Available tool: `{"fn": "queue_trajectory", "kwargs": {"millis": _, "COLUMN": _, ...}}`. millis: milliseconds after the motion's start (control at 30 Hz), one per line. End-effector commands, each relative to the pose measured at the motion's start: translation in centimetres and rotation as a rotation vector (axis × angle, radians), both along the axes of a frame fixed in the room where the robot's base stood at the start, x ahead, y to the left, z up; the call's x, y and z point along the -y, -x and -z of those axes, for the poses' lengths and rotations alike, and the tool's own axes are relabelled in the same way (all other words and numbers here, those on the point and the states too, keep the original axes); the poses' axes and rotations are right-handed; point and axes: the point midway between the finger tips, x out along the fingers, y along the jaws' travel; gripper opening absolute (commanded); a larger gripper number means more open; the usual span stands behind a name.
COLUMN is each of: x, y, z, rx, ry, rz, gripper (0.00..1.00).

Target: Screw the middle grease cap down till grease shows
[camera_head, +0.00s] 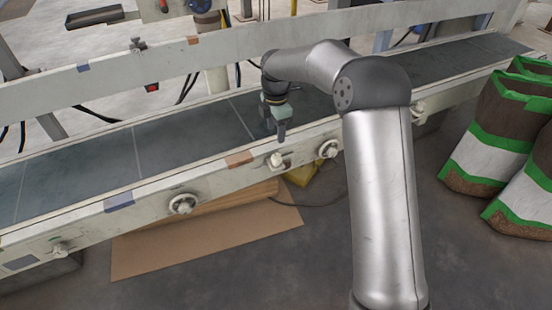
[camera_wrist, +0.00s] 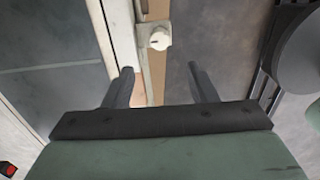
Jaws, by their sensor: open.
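The middle grease cap (camera_head: 276,159) is a small pale knob on a bracket on the conveyor's near side rail. It also shows in the wrist view as a round off-white cap (camera_wrist: 159,40) at the top centre. My gripper (camera_head: 281,136) is above the rail, close to this cap, pointing down. In the wrist view my gripper (camera_wrist: 159,68) is open, with its two dark fingers apart and nothing between them. The cap appears beyond the fingertips, between their lines, and apart from them. I cannot see any grease at the cap.
Similar small caps sit on the rail at the left (camera_head: 60,249) and right (camera_head: 418,115). Round bearing housings (camera_head: 183,203) (camera_head: 328,149) flank the middle cap. The dark conveyor belt (camera_head: 90,160) runs behind the rail. Cardboard (camera_head: 200,243) lies below; filled bags (camera_head: 500,135) stand at right.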

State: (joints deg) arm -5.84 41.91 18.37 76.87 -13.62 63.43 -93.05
Motion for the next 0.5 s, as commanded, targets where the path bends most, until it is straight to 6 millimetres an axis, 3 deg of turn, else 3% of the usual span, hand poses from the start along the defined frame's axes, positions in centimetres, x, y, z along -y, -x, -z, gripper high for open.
{"fn": "queue_trajectory", "kwargs": {"millis": 33, "x": 0.0, "y": 0.0, "z": 1.6, "rx": -0.001, "ry": 0.000, "rz": 0.000, "gripper": 0.52}}
{"fn": "queue_trajectory", "kwargs": {"millis": 200, "x": 0.0, "y": 0.1, "z": 5.4, "rx": -0.002, "ry": 0.001, "rz": 0.000, "gripper": 0.52}}
{"fn": "queue_trajectory", "kwargs": {"millis": 500, "x": 0.0, "y": 0.0, "z": 10.3, "rx": 0.001, "ry": 0.000, "rz": 0.001, "gripper": 0.52}}
